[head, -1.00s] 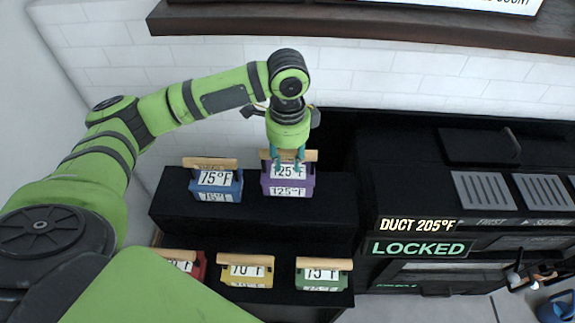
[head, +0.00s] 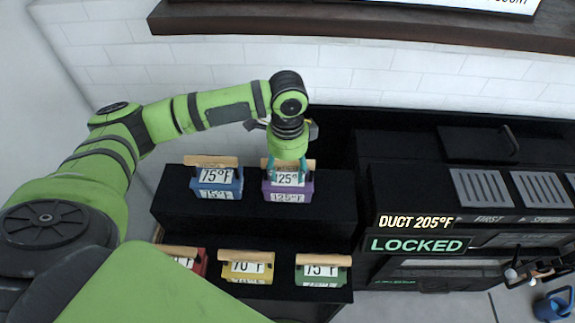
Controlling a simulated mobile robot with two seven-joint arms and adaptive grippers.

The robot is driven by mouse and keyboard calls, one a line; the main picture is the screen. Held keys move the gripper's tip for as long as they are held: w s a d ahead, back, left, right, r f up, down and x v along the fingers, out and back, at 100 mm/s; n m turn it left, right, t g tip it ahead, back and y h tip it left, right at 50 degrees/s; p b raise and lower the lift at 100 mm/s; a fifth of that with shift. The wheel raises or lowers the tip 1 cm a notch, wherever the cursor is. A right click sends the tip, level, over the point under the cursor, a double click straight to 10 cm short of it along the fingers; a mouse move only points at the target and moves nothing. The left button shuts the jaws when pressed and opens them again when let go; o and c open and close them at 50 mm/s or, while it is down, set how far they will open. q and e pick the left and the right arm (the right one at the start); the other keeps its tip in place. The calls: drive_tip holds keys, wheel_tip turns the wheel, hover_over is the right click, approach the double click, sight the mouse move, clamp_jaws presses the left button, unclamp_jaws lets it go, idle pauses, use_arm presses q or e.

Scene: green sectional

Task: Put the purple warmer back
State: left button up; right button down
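The purple warmer (head: 302,189) stands upright on the upper black step, with a wooden handle on top and a white 125°F label. My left gripper (head: 287,167) is right above it, pointing down at the handle. Its teal fingers look spread, one at each side of the label, so it seems open around the handle. The gripper hides part of the handle.
A blue warmer (head: 228,177) stands left of the purple one. Red (head: 201,262), yellow (head: 247,272) and green (head: 322,274) warmers stand on the lower step. A black unit with a lit LOCKED sign (head: 418,246) is at the right. The upper step's right end is bare.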

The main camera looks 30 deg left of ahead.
use_arm(q)
drive_tip(key=shift+r, duration=0.1)
drive_tip(key=shift+w+r, duration=0.1)
drive_tip(key=shift+r, duration=0.25)
wheel_tip(320, 180, up, 11)
drive_tip(key=b, duration=0.1)
drive_tip(key=shift+r+b, duration=0.15)
drive_tip(key=shift+b, duration=0.2)
